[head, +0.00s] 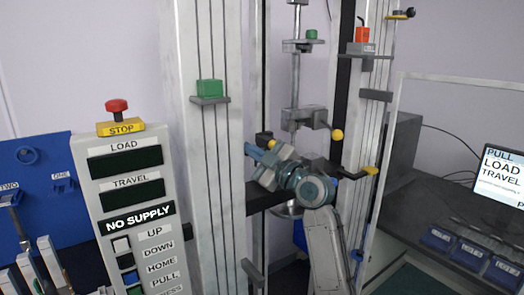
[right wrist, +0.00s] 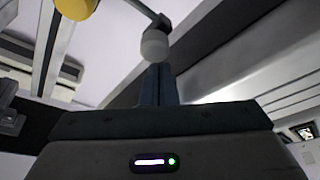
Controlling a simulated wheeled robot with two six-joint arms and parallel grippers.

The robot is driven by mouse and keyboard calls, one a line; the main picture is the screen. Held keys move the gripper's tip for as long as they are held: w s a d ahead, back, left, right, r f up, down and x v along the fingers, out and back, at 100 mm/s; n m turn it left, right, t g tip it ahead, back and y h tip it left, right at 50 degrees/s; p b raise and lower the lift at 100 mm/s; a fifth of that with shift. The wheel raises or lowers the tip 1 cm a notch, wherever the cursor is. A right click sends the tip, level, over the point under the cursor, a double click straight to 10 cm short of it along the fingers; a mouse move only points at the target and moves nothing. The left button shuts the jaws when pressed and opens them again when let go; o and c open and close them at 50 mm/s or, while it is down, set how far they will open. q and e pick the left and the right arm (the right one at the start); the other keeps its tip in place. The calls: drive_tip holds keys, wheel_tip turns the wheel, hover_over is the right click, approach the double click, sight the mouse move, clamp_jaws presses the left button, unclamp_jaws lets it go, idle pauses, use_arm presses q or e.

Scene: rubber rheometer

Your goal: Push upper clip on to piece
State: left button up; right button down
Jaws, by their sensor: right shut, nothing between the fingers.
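The upper clip (head: 304,118) is a grey clamp on the vertical rod between the columns of the test frame. A yellow ball knob (head: 337,135) sticks out at its right. My right gripper (head: 256,152) is below and left of the upper clip, pointing left, with its fingers together and empty. In the right wrist view the shut fingers (right wrist: 158,84) point at a pale rounded rod end (right wrist: 155,45); I cannot tell whether they touch. A yellow knob (right wrist: 75,8) shows at the top left there. I cannot make out the piece. My left gripper is out of view.
A control panel (head: 135,205) with a red stop button (head: 117,106) stands left. A green block (head: 209,87) sits on the near column. Another yellow knob (head: 263,138) lies close behind my right gripper. A desk with a screen (head: 500,175) and blue trays (head: 468,255) is right.

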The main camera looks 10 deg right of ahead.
sight(264, 149)
drive_tip(key=shift+w, duration=0.15)
drive_tip(key=d+b, duration=0.1)
drive_tip(key=d, duration=0.1)
drive_tip(key=w+d+b, duration=0.1)
drive_tip(key=b, duration=0.1)
drive_tip(key=shift+w+d, duration=0.15)
drive_tip(key=shift+d, duration=0.25)
idle(0.3)
